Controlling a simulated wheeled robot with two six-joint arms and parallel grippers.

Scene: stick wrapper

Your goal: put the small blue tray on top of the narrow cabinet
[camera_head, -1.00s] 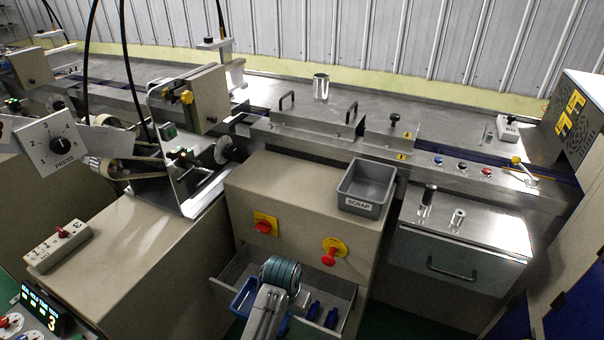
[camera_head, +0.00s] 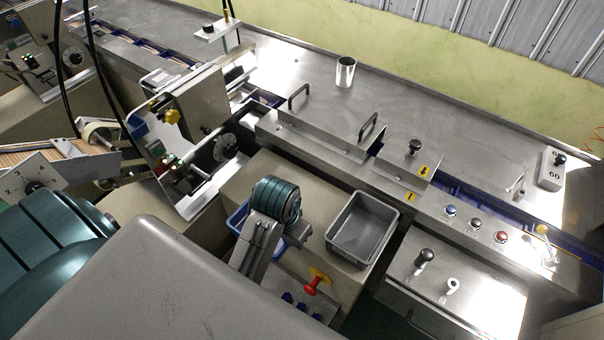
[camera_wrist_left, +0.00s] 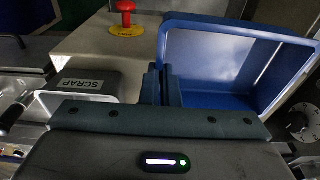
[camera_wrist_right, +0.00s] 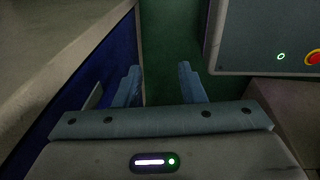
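The small blue tray (camera_head: 237,216) shows on both sides of my left wrist in the head view, above the open drawer. In the left wrist view the blue tray (camera_wrist_left: 215,62) fills the upper right, and my left gripper (camera_wrist_left: 163,75) is shut on its near left wall. Its inside looks empty there. In the head view my wrist hides the left fingertips and part of the tray. The narrow beige cabinet (camera_head: 317,202) has a grey bin (camera_head: 362,228) on its top. My right gripper (camera_wrist_right: 160,80) is open and empty above the floor, outside the head view.
Blue bottles (camera_head: 287,298) stand in the open drawer below. The steel conveyor (camera_head: 330,150) runs behind the cabinet. The cabinet top has free room left of the bin.

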